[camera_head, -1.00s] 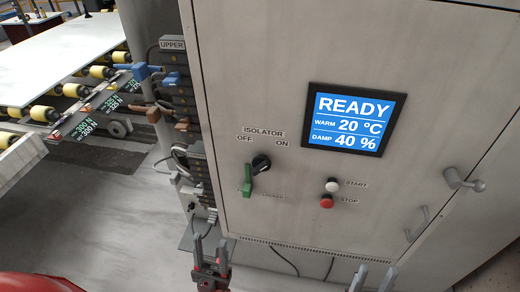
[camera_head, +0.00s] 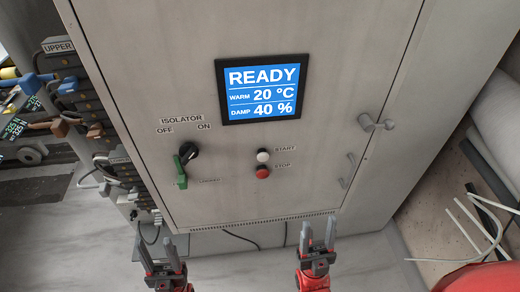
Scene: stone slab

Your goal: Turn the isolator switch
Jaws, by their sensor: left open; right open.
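The isolator switch (camera_head: 188,152) is a black rotary knob on the front of the grey cabinet (camera_head: 330,110), under the label ISOLATOR with OFF at left and ON at right. The knob's handle points up and to the right, toward ON. A green piece (camera_head: 181,172) hangs just below and left of the knob. My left gripper (camera_head: 158,246) is open and empty, below the cabinet's lower edge and below the knob. My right gripper (camera_head: 318,236) is open and empty, below and right of the knob. Neither gripper touches the switch.
A screen (camera_head: 263,89) reads READY, 20 °C and 40 %. A white START button (camera_head: 263,156) and a red STOP button (camera_head: 262,173) sit right of the knob. A door handle (camera_head: 376,122) sticks out at right. Terminals and cables (camera_head: 85,115) crowd the cabinet's left side.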

